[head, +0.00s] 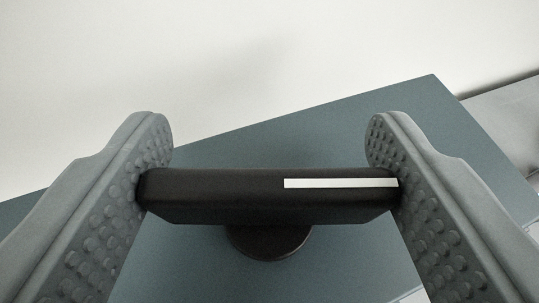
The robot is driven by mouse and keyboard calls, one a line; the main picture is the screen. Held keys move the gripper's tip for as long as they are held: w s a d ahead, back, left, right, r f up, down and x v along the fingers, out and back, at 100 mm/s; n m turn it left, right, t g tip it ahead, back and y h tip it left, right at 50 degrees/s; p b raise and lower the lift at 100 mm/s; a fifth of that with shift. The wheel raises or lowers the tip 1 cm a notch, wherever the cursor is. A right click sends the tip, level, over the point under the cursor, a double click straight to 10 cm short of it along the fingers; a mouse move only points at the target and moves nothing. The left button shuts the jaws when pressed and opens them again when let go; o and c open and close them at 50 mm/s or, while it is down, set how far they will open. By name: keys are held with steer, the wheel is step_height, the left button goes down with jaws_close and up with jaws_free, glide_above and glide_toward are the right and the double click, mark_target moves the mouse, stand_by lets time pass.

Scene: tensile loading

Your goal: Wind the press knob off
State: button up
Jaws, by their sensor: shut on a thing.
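The press knob (230,197) is a dark bar with a white stripe along the right part of its upper face. It lies across the middle of the head view, on top of a round dark base (268,243). My gripper (268,185) is shut on the knob, with one grey dimpled finger against each end of the bar. The fingers cover the bar's two end faces. The lower part of the round base is in view below the bar.
The knob stands over a flat blue-grey panel (330,135), whose far corner points to the upper right. A pale wall or surface (230,50) lies beyond it. A light grey surface (505,120) shows at the right edge.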

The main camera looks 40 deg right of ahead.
steer(key=o, duration=1)
steer(key=v, duration=1.7)
steer(key=shift+s+a, duration=0.15)
steer(key=shift+s, duration=0.05)
